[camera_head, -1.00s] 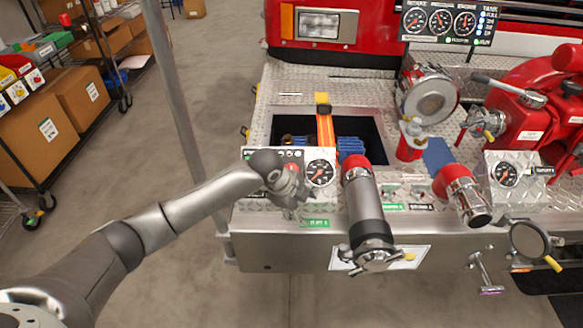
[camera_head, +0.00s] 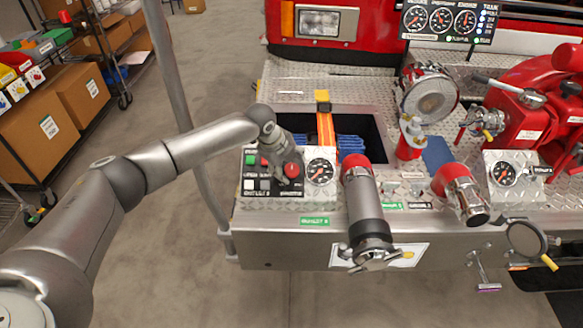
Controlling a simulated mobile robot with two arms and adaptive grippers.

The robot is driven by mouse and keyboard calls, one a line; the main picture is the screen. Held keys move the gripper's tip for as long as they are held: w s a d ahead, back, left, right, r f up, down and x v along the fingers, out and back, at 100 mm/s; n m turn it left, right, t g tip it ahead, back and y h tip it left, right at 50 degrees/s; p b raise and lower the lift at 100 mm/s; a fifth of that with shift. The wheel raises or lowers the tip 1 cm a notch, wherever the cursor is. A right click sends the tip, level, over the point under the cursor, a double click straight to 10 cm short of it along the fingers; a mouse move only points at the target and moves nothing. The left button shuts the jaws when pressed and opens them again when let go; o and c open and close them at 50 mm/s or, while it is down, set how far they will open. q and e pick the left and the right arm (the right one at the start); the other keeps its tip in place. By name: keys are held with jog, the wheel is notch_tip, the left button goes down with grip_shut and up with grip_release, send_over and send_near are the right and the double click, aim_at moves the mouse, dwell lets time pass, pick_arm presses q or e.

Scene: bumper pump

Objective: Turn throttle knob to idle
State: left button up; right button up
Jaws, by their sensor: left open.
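A small control panel (camera_head: 253,188) with green, red and white buttons sits on the truck's diamond-plate bumper. A round red knob (camera_head: 292,170), which looks like the throttle knob, is at the panel's right side. My left arm reaches in from the left. My left gripper (camera_head: 286,176) points down over the right half of the panel, right beside the red knob. It is open. Its fingers partly cover the knob's left side, and I cannot tell whether they touch it. My right gripper is not seen.
A pressure gauge (camera_head: 320,172) stands just right of the knob. A grey pipe with a red collar (camera_head: 366,205) stands further right. An open bin (camera_head: 344,129) with blue contents and an orange strap lies behind. Shelves with boxes (camera_head: 75,100) are at the left.

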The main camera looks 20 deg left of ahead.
pick_arm(q)
jog(key=shift+x, duration=1.4)
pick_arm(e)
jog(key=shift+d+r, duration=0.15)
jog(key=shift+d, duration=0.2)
pick_arm(q)
jog(key=c, duration=1)
jog(key=shift+c, duration=0.2)
